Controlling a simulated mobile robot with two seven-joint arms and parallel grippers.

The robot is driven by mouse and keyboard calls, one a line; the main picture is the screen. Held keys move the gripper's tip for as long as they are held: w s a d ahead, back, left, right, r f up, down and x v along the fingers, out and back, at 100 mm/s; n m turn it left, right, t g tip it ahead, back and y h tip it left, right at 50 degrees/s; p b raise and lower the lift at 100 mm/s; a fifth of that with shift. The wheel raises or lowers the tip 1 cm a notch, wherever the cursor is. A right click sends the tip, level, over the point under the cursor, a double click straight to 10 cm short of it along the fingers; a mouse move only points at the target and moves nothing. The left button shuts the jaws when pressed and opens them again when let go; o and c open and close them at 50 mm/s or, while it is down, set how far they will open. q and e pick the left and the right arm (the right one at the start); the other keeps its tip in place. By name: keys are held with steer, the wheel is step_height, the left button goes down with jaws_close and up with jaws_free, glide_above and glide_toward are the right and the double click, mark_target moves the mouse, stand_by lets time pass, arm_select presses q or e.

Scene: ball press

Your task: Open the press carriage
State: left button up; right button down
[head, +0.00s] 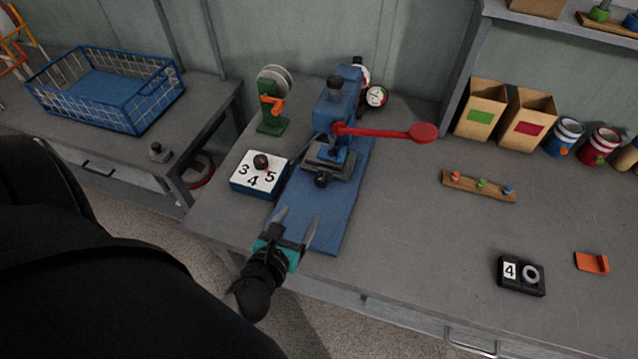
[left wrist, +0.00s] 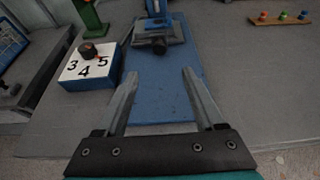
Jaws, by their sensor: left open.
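The blue press (head: 334,110) stands on a blue base plate (head: 309,208) on the grey bench, with a red lever reaching out to the right. The grey press carriage (head: 332,162) sits under the press head, with a dark round knob (head: 322,180) on its front; the knob also shows in the left wrist view (left wrist: 159,46). My left gripper (head: 296,222) is open and empty over the front of the base plate, in front of the knob and apart from it. In the left wrist view its fingers (left wrist: 160,78) point toward the carriage. My right gripper is not in view.
A blue box with a numbered dial (head: 257,176) stands left of the base plate. A green stand (head: 271,112) is behind it. A small black device showing 4 (head: 521,275) and an orange piece (head: 592,262) lie at right. The bench between is clear.

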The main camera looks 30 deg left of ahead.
mark_target(320, 183)
arm_select(q)
steer(key=b+x, duration=0.2)
steer(key=x, duration=1.3)
steer(key=shift+a, duration=0.1)
jaws_close()
stand_by(1.1)
